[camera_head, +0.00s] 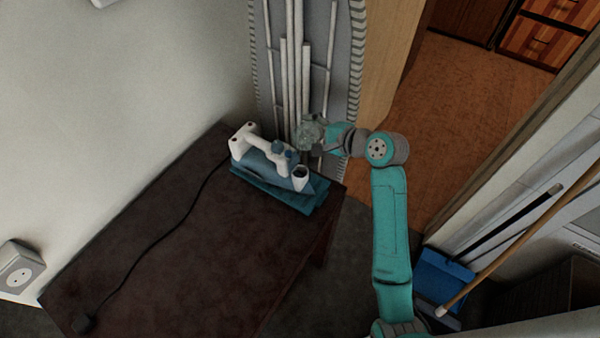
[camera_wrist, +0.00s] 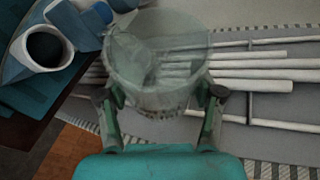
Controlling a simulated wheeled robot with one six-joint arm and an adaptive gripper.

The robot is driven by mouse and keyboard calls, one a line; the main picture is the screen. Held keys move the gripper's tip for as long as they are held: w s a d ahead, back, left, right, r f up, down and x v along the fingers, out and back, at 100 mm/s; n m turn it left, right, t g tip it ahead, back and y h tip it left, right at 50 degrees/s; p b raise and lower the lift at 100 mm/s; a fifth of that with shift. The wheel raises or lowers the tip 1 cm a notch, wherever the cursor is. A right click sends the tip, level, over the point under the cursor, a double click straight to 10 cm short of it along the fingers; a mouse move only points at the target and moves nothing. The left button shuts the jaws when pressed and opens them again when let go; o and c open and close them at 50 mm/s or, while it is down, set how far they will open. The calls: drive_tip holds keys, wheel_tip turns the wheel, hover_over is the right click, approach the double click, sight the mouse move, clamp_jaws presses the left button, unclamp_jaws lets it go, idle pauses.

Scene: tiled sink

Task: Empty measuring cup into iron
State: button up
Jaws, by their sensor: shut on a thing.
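The iron (camera_head: 268,160) is blue and white and stands on a teal pad (camera_head: 262,187) at the far end of the dark table. Its white round filling opening (camera_head: 300,172) faces up at its right end; it also shows in the wrist view (camera_wrist: 46,48) at upper left. My gripper (camera_head: 318,140) is shut on the clear measuring cup (camera_wrist: 157,85). The cup (camera_head: 308,130) is held just beyond the iron's opening, to its upper right, apart from it. In the wrist view the cup is between the fingertips (camera_wrist: 160,100). Its contents are hard to make out.
The dark table (camera_head: 170,235) has a black cord lying across it to a plug (camera_head: 84,324). A folded ironing board with white tubes (camera_head: 290,60) stands behind the iron. A blue dustpan (camera_head: 440,275) and a broom handle (camera_head: 520,240) are at the right.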

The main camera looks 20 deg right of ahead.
sight(316, 128)
drive_tip(key=shift+s+a+r+n+t+h+p, duration=0.1)
drive_tip(key=shift+r+n+t+h+p, duration=0.3)
drive_tip(key=shift+r+n+p, duration=0.1)
drive_tip(key=shift+s, duration=0.1)
idle(0.3)
drive_tip(key=shift+r, duration=0.15)
idle(0.6)
drive_tip(key=shift+r+n+t+p, duration=0.2)
drive_tip(key=shift+n+t+p, duration=0.2)
drive_tip(key=shift+n, duration=0.1)
idle(0.4)
drive_tip(key=shift+a+r+n+h, duration=0.15)
drive_tip(key=shift+r+n+h, duration=0.05)
drive_tip(key=shift+n+h, duration=0.1)
idle(0.5)
drive_tip(key=shift+r+n+t+p, duration=0.55)
drive_tip(key=shift+n+t, duration=0.15)
drive_tip(key=shift+n, duration=0.1)
idle(0.6)
drive_tip(key=shift+h, duration=0.3)
